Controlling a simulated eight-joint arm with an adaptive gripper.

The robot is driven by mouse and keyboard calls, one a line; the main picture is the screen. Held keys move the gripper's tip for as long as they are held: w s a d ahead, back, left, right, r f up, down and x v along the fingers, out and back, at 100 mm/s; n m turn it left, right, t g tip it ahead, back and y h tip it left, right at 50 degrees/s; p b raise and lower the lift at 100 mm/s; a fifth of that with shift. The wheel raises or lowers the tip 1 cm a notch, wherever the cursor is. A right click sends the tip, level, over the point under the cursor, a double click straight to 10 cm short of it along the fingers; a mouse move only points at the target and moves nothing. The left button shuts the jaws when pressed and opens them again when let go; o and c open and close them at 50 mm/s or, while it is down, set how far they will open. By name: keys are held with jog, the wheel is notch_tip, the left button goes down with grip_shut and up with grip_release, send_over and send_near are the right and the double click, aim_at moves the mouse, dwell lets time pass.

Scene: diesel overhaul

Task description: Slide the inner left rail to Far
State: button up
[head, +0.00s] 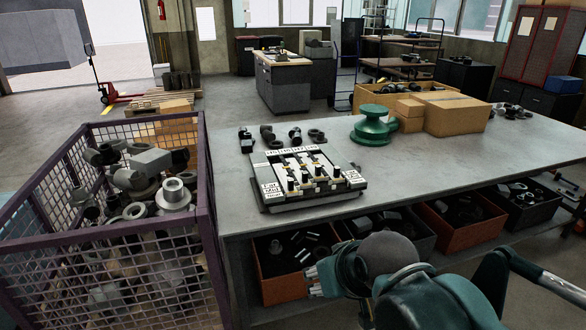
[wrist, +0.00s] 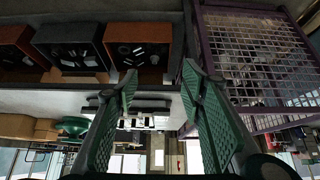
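A low rail panel (head: 308,176) with a white top, pale rails and several dark knobs lies on the grey workbench. White label cards stand along its back, and a card reading Far, Mid and Near is at its front left. The inner left rail's knob (head: 304,178) seems to be toward the near half; its exact stop is too small to read. My gripper (head: 318,278) is in front of the bench, below the top and apart from the panel. In the wrist view, my gripper (wrist: 160,76) has its green fingers spread and empty, with the panel (wrist: 140,116) upside down beyond them.
A purple mesh cage (head: 205,200) full of metal parts stands left of the bench (head: 420,170). Small dark fittings (head: 268,134) lie behind the panel. A green part (head: 373,125) and cardboard boxes (head: 455,116) stand farther right. Orange bins (head: 285,262) sit under the bench. The bench's right front is clear.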

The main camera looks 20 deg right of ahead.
jog(key=shift+c, duration=0.2)
jog(key=c, duration=0.4)
jog(key=shift+o, duration=0.2)
jog(key=w+d+r+g+p, duration=0.2)
jog(key=w+r+p, duration=0.35)
jog(key=w, duration=0.75)
jog(key=w+d+r+g+p, duration=0.1)
jog(key=w+d+r+p, duration=0.15)
jog(key=w+r, duration=0.75)
jog(key=g+p, duration=0.4)
jog(key=p, duration=0.6)
send_over(305, 172)
notch_tip(305, 172, down, 12)
jog(key=shift+s+r, duration=0.15)
jog(key=shift+r, duration=0.1)
jog(key=shift+w+f, duration=0.25)
jog(key=shift+f, duration=0.15)
